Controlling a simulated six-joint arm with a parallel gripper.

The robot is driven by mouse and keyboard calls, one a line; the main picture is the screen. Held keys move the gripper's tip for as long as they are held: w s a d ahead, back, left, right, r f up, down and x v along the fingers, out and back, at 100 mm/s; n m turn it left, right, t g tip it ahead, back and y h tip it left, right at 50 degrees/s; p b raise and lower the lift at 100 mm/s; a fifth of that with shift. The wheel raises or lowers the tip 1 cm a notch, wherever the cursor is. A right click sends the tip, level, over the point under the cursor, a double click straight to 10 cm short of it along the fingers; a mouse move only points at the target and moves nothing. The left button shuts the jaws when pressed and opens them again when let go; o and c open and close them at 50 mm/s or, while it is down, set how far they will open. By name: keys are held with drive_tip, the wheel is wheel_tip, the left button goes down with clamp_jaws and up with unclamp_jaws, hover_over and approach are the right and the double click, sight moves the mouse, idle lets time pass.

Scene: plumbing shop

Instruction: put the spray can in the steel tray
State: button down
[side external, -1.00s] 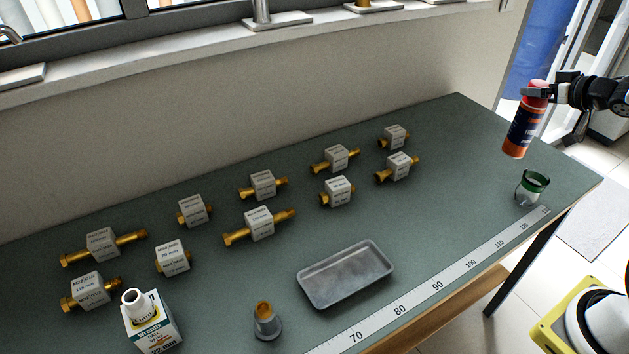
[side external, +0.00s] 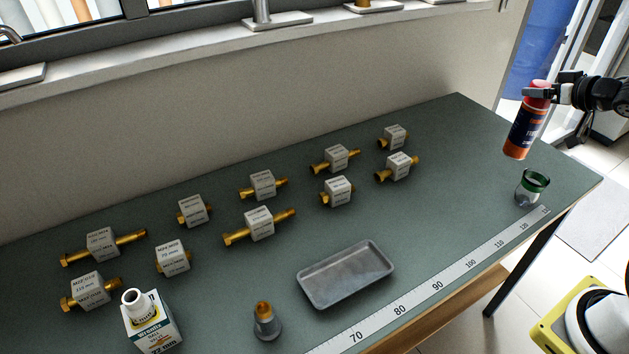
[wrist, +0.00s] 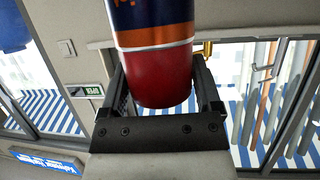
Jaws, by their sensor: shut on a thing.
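The spray can (side external: 525,130) is red at the top with a dark blue and orange body. My gripper (side external: 535,91) is shut on its red upper end and holds it above the far right part of the bench, slightly tilted. In the wrist view the can (wrist: 155,40) sits between both jaws of my gripper (wrist: 163,85). The steel tray (side external: 345,275) is a shallow grey rectangle lying on the bench near the front edge, well to the left of the can. It looks empty.
A measuring strip (side external: 437,287) runs along the front edge. Several tagged brass fittings (side external: 260,223) cover the back and left.

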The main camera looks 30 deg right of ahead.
drive_tip(key=w+a+f+n+g+y, duration=0.1)
drive_tip(key=w+a+n+y, duration=0.35)
drive_tip(key=a, duration=0.75)
drive_tip(key=w+a+f+n+g+y, duration=0.1)
drive_tip(key=w+a+n+y, duration=0.3)
drive_tip(key=a, duration=0.9)
drive_tip(key=s+a+f+n+g+y, duration=0.1)
drive_tip(key=s+a+n+g+y, duration=0.2)
drive_tip(key=a, duration=0.8)
drive_tip(key=s+a+f+n+g+y, duration=0.1)
drive_tip(key=s+a+n+g+y, duration=0.2)
drive_tip(key=a, duration=0.9)
drive_tip(key=s+n+g, duration=0.2)
drive_tip(key=shift+s+a+f+n+g, duration=0.2)
drive_tip(key=shift+s+n+g, duration=0.15)
drive_tip(key=shift+g, duration=0.05)
drive_tip(key=shift+f+y, duration=0.1)
drive_tip(key=shift+y, duration=0.15)
drive_tip(key=shift+f, duration=2.1)
